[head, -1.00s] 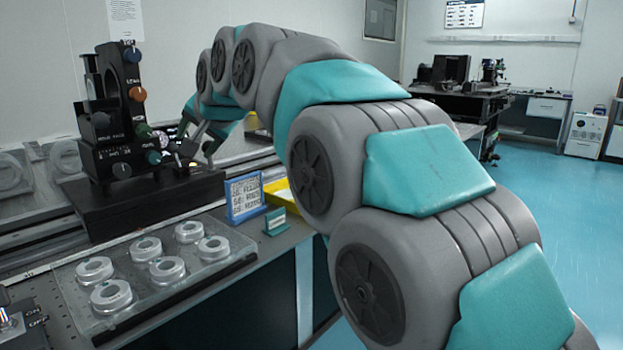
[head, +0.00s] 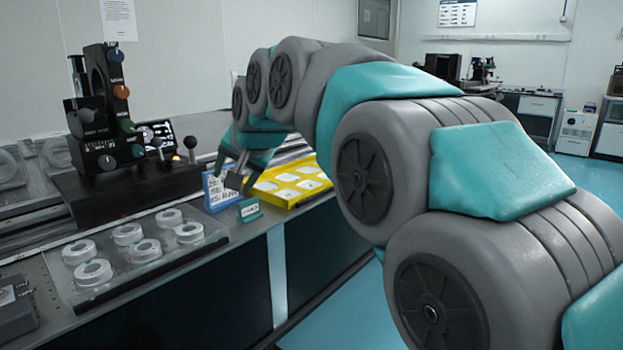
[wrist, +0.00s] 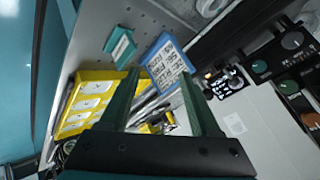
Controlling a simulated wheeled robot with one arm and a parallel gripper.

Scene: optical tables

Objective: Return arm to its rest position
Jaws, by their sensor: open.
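My gripper (head: 234,174) hangs over the optical table in the head view, in front of the blue-framed sign (head: 219,190) and left of the yellow tray (head: 291,184). In the wrist view its two green fingers (wrist: 157,93) are spread apart with nothing held between them. The blue-framed sign (wrist: 168,64) and the yellow tray (wrist: 89,101) show beyond the fingers. My arm reaches in from the right of the head view and hides part of the table behind it.
A black optical instrument with knobs (head: 108,120) stands on a dark base at the left. A clear tray (head: 150,262) holds several white rings near the front edge. A small teal sign (head: 250,209) stands beside the blue-framed sign. Blue floor is open at the right.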

